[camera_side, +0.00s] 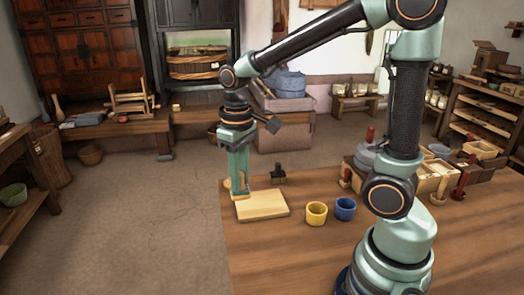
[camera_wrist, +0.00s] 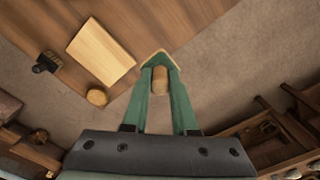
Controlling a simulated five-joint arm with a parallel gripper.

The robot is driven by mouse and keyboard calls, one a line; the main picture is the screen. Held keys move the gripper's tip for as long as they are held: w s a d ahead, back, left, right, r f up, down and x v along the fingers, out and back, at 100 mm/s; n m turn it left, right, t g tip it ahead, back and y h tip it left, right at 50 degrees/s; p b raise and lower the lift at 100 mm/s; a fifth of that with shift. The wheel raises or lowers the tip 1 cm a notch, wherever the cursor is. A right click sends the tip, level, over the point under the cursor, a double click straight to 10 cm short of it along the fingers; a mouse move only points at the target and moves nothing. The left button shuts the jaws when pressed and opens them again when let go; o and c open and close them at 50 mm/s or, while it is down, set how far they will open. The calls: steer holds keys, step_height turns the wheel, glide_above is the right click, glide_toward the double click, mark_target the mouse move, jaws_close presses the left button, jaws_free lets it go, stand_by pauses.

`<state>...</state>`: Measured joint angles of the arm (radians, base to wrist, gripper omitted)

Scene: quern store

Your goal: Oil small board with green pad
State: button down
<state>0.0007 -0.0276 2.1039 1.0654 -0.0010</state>
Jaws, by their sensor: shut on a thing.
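The small board (camera_side: 263,205), pale wood, lies flat at the table's left edge in the side view. It also shows at upper left in the wrist view (camera_wrist: 101,52). My gripper (camera_wrist: 159,72) is shut on a piece with a round wooden handle (camera_wrist: 161,80). It seems to be the green pad, but its green merges with my green fingers and its underside is hidden. In the side view my gripper (camera_side: 239,188) points down by the board's back left corner. In the wrist view the held piece appears beside the board, apart from it. Contact with the table cannot be told.
A black, handled block (camera_side: 278,174) stands behind the board. A round wooden piece (camera_wrist: 97,97) is close to the board in the wrist view. A yellow cup (camera_side: 316,213) and a blue cup (camera_side: 345,208) stand to the right. The table front is bare.

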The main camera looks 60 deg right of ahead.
steer(key=w+d+f, duration=0.7)
steer(key=w+d, duration=0.1)
steer(key=d, duration=0.2)
steer(key=shift+a+f, duration=0.2)
steer(key=shift+f, duration=2.35)
steer(key=shift+s+d+f, duration=0.2)
steer(key=shift+d+f, duration=0.05)
steer(key=shift+f, duration=0.35)
steer(key=shift+s+d+f, duration=0.15)
steer(key=shift+d+f, duration=0.1)
steer(key=shift+f, duration=0.3)
steer(key=shift+s+d, duration=4.2)
steer(key=shift+d, duration=0.05)
steer(key=shift+w+d, duration=0.25)
steer(key=shift+w, duration=0.4)
steer(key=shift+w+a, duration=4.5)
steer(key=shift+a, duration=0.1)
steer(key=shift+w+d, duration=0.4)
steer(key=shift+d, duration=0.3)
steer(key=shift+s+d, duration=4.25)
steer(key=shift+s, duration=0.05)
steer(key=shift+s+d+r, duration=0.15)
steer(key=shift+r, duration=0.4)
steer(key=shift+s+d+r, duration=0.1)
steer(key=shift+r, duration=3.35)
